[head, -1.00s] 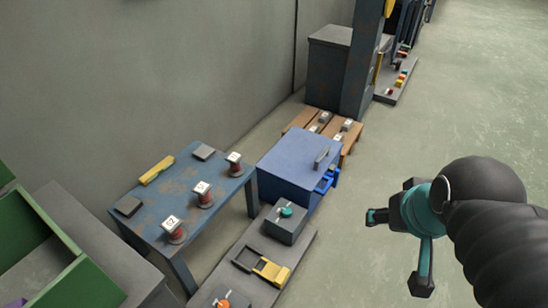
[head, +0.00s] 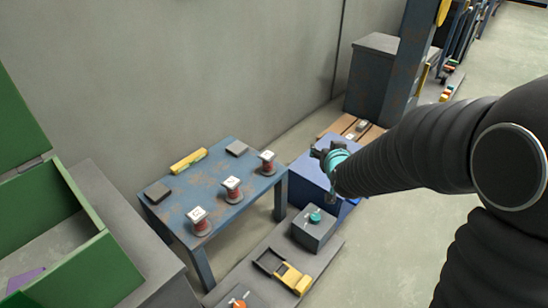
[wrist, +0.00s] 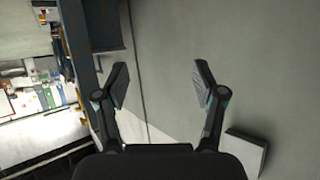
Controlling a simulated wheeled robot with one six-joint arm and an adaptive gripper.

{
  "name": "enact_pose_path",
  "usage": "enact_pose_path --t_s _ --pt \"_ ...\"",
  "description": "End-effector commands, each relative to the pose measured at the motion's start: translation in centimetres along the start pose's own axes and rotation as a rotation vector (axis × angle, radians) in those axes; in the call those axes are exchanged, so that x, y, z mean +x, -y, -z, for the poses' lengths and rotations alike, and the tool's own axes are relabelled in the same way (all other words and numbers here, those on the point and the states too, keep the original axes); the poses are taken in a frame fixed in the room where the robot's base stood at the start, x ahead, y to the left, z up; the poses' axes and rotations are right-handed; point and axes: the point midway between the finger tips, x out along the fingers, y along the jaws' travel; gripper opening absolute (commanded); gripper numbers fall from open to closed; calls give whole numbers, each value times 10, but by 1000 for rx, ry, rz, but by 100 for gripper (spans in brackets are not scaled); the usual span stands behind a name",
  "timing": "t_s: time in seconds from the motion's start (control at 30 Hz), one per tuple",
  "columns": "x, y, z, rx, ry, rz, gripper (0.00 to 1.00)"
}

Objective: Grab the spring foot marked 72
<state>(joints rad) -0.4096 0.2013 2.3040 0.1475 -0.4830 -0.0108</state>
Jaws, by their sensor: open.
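Three spring feet stand upright on a worn blue table. The tag marks are too small to read surely, so I cannot tell which is 72. My gripper (head: 328,157) is to the right of the far foot, over the blue box, apart from the feet. In the wrist view my gripper (wrist: 160,84) is open and empty, with the wall behind it and no foot in sight.
The blue table (head: 216,176) also bears a yellow tool (head: 188,160) and two dark flat blocks. A blue box (head: 308,180) stands past its right end. A green open bin (head: 90,270) is at the left. A low grey plinth (head: 262,262) with fixtures lies in front.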

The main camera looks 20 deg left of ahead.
Motion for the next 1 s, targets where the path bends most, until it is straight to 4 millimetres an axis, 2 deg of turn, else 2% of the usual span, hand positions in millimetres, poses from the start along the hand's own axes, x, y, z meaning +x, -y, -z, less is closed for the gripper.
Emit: enact_pose_path --t_s 0.03,0.1,0.3,0.43,0.6,0.8,1.0 --pt "20 13 -16 -10 -22 14 69" --pt "40 28 -29 -19 -69 27 69" --pt "86 71 -75 -49 -205 64 69" --pt "104 97 -110 -71 -292 88 69" --pt "114 121 -148 -95 -384 113 69" --pt "116 134 -168 -109 -442 127 69" --pt "136 138 -159 -109 -454 128 69"
